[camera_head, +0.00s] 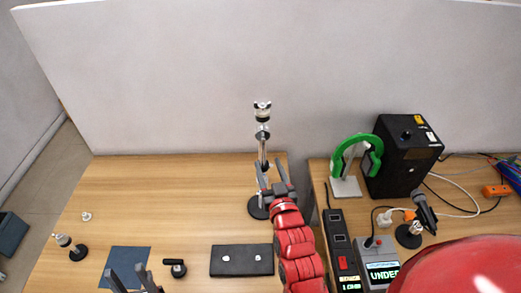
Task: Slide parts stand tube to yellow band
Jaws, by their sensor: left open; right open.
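A parts stand (263,136) rises near the back edge of the wooden table, with a slim silvery pole, clamp-like pieces at the top and a round black base (256,209). I cannot make out a yellow band on it. My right gripper (268,166), on the red arm, is open at the lower part of the pole, its fingers pointing up the picture. Whether it touches the tube I cannot tell. My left gripper (126,270) is open and empty at the bottom left, over the blue mat (128,255).
A black pad (242,270) with small white parts lies at front centre, a black part (177,268) left of it. A small stand (72,247) is at far left.

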